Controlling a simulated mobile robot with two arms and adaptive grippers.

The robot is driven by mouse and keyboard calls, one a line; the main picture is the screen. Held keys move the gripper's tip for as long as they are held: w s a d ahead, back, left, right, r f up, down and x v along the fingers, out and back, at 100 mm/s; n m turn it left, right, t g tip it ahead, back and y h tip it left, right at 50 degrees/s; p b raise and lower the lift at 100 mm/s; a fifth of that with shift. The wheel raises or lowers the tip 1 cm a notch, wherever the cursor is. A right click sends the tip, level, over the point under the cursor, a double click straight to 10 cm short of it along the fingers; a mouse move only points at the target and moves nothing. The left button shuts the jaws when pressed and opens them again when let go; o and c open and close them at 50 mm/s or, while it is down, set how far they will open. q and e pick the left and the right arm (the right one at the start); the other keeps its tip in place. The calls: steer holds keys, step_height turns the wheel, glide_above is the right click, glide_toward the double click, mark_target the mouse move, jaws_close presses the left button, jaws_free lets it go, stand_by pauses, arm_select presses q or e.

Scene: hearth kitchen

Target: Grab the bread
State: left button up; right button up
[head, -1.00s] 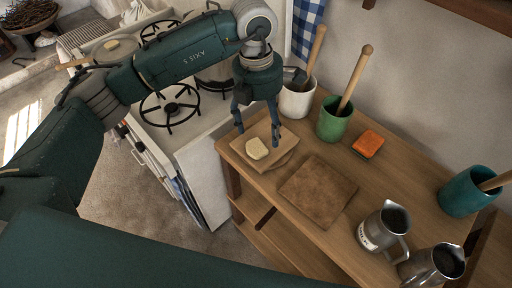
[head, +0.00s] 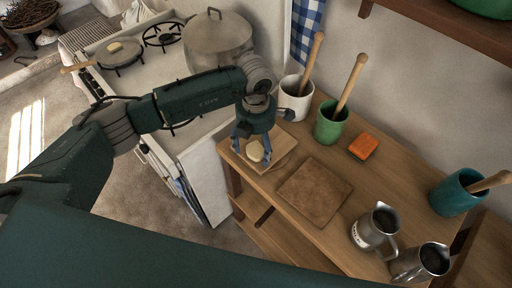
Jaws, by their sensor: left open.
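The bread (head: 255,151) is a small pale, rounded piece lying on a light wooden board (head: 281,147) at the left end of the wooden table. My left gripper (head: 251,147) points down right over the bread, its fingers open on either side of it. I cannot tell whether the fingers touch the bread. My right gripper is not in view.
A brown board (head: 314,191) lies beside it. White (head: 295,100) and green (head: 328,122) pots with wooden handles stand behind, near an orange sponge (head: 364,146). Metal pitchers (head: 377,229) and a teal pot (head: 456,194) are at right. The stove with a large pot (head: 217,42) stands left.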

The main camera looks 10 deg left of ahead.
arm_select(q)
steer(key=c, duration=1.1)
steer(key=shift+o, duration=0.2)
